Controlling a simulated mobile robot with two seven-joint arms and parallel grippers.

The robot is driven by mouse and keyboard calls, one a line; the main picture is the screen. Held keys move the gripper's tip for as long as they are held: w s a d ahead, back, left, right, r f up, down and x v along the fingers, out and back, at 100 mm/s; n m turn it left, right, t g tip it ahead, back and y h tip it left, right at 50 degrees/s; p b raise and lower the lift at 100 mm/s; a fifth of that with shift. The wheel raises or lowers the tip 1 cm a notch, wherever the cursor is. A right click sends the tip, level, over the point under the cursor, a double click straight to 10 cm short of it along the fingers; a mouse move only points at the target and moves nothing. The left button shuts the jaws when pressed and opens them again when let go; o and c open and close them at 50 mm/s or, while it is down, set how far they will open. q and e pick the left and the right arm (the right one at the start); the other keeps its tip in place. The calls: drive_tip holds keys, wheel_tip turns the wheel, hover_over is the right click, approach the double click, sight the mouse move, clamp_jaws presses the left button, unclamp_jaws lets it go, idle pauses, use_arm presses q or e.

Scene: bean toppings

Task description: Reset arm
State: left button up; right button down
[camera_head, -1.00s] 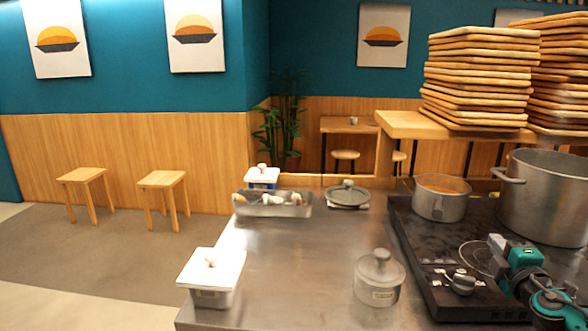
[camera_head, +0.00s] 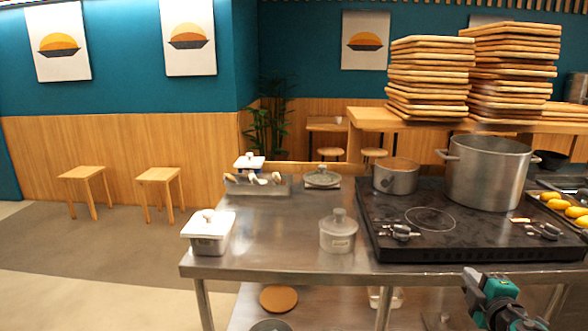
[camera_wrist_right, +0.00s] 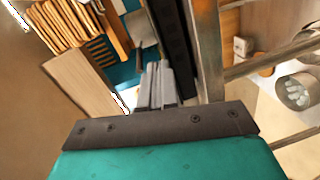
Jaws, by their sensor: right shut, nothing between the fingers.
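My right gripper (camera_head: 480,284) is at the lower right of the head view, in front of the steel counter (camera_head: 285,235) and below its front edge. In the right wrist view its fingers (camera_wrist_right: 157,84) are together, with nothing between them. No object touches it. My left gripper is in neither view.
A black stove (camera_head: 450,240) at the counter's right bears a large pot (camera_head: 490,180) and a small pot (camera_head: 396,177). A lidded container (camera_head: 338,235), a white-lidded box (camera_head: 208,233) and a utensil tray (camera_head: 257,186) stand on the counter. A shelf lies below.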

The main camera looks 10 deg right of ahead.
drive_tip(key=s+a+f+m+g+y, duration=0.2)
drive_tip(key=s+a+f, duration=0.2)
drive_tip(key=a+f, duration=0.4)
drive_tip(key=s+a+f+m+g+y, duration=0.2)
drive_tip(key=s+a+f, duration=0.3)
drive_tip(key=a+f, duration=0.35)
drive_tip(key=s+a+f+m+y, duration=0.1)
drive_tip(key=s+a+m, duration=0.2)
drive_tip(key=a, duration=0.5)
drive_tip(key=s+a+m+y, duration=0.2)
drive_tip(key=s+a+m, duration=0.1)
drive_tip(key=s+a, duration=0.3)
drive_tip(key=shift+a+f+g, duration=0.35)
drive_tip(key=shift+a+g, duration=0.05)
drive_tip(key=shift+a, duration=0.7)
